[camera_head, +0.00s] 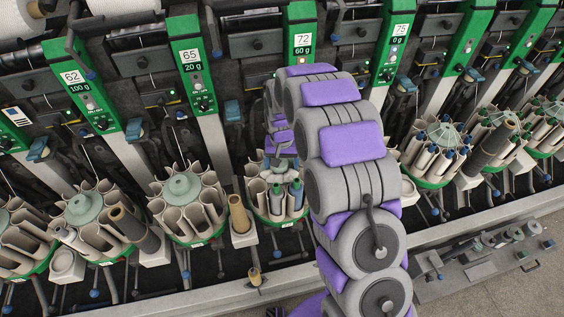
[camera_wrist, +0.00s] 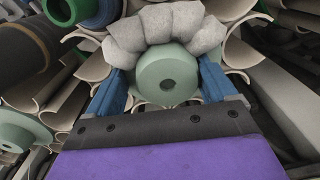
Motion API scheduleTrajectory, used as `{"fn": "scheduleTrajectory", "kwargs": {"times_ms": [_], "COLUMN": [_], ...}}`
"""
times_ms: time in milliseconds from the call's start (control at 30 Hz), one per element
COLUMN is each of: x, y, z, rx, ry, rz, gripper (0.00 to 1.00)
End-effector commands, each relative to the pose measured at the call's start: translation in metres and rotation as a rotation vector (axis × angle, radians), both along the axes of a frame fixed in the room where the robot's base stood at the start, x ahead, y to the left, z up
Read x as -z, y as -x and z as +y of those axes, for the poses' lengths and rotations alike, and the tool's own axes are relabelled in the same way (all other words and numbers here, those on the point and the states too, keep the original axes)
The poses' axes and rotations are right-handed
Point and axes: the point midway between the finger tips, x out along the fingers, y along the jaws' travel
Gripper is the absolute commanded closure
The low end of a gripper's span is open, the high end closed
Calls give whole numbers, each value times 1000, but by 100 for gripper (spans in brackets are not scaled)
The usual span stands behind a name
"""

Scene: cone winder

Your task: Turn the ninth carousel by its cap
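I cannot tell whether the fingers press on the cap or stand just clear. In the head view my arm reaches down to the carousel (camera_head: 268,209) below the sign reading 72, 60 g. That carousel holds tubes with dark and blue-green ends. My arm hides part of its top. No number marks which carousel is the ninth.
Neighbouring carousels with green caps stand close on the left (camera_head: 182,187) and right (camera_head: 443,134). A brown cone (camera_head: 239,213) stands beside the carousel at my arm. In the wrist view a dark roll (camera_wrist: 28,48) and cream troughs crowd the cap. A metal rail (camera_head: 190,300) runs along the front.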

Motion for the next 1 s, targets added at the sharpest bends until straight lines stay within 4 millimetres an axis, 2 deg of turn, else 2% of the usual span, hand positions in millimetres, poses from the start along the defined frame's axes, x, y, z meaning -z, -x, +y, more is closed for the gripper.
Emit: {"fn": "scheduleTrajectory", "kwargs": {"times_ms": [67, 733, 1000], "x": [0, -1, -2], "y": [0, -1, -3], "z": [2, 0, -4], "rx": [-2, -1, -18], "ry": [2, -2, -3], "rz": [0, -4, -6], "gripper": [23, 87, 89]}}
